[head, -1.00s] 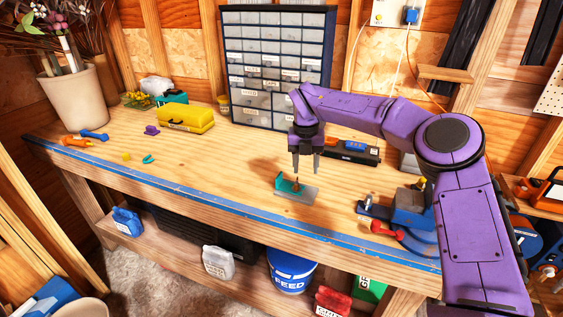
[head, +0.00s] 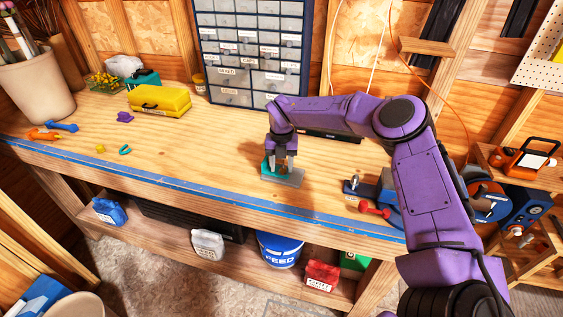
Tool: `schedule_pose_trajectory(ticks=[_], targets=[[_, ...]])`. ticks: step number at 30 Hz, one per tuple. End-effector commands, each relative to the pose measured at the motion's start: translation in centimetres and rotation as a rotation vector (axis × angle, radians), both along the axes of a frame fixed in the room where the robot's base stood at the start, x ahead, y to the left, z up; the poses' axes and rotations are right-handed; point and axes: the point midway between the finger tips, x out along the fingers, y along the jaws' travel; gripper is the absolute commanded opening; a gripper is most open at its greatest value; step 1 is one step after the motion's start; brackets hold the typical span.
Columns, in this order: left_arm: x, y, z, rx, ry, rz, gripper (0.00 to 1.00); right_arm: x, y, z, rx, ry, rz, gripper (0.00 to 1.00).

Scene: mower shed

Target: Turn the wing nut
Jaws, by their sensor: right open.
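A small grey plate with a teal upright part (head: 284,177) sits on the wooden workbench (head: 190,150), near its front edge. My right gripper (head: 283,164) points down over this fixture, with its fingers at the height of the teal part. The jaws are open, one finger to each side of the middle of the fixture. The wing nut is hidden or too small to tell between the fingers. My left gripper is not in view.
A drawer cabinet (head: 252,50) stands behind. A blue vise-like tool with a red knob (head: 374,208) is right of the fixture. The bench between is clear.

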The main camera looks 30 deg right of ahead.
Motion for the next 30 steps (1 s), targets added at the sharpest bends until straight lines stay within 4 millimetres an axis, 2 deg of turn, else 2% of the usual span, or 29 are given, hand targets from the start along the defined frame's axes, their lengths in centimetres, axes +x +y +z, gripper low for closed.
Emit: schedule_pose_trajectory(ticks=[2,3,7,8,30], targets=[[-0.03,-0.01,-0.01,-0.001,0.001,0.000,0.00,0.01,0.01,0.04,0.000,0.000,0.000,0.48],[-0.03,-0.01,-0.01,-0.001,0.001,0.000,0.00,0.01,0.01,0.05,0.001,-0.001,0.000,0.45],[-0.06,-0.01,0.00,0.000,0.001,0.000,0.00,-0.01,0.01,0.08,0.000,0.000,0.000,0.02],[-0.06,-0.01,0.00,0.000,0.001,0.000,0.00,-0.01,0.01,0.09,0.000,0.000,0.000,0.00],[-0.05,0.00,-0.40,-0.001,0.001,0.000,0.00,-0.09,0.00,-0.03,0.000,0.002,-0.021,0.00]])
